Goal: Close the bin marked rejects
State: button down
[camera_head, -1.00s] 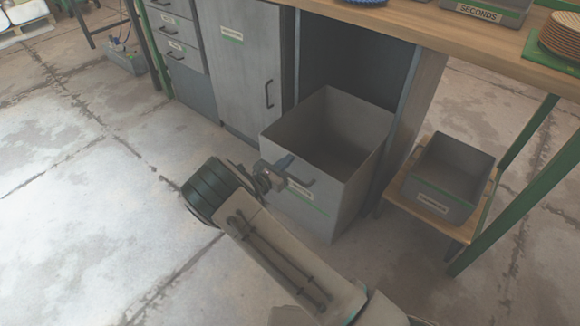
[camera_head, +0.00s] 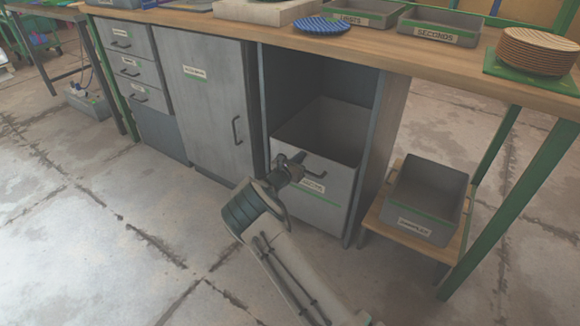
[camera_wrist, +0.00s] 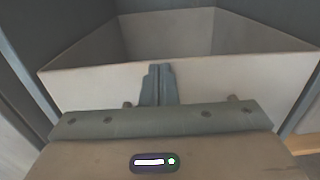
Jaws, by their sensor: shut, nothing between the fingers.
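The rejects bin (camera_head: 330,205) is a grey pull-out box with a green stripe, a dark handle and a label, partly covered by my gripper. It stands partly out of its bay under the wooden bench, its open top showing. In the wrist view its front wall (camera_wrist: 225,85) and empty inside lie just ahead. My gripper (camera_head: 300,158) is shut and empty, at the upper left of the bin's front, by the handle. In the wrist view the closed fingers (camera_wrist: 158,68) overlap the front wall; I cannot tell whether they touch it.
A closed cabinet door (camera_head: 205,100) and drawers (camera_head: 128,68) are left of the bay. A grey box (camera_head: 428,192) sits on a low wooden stand at right, near a green bench leg (camera_head: 520,205). Plates (camera_head: 540,50) and trays stand on the bench (camera_head: 400,55).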

jog(key=shift+w+d+r, duration=0.2)
jog(key=shift+w+r, duration=0.05)
jog(key=shift+w, duration=0.35)
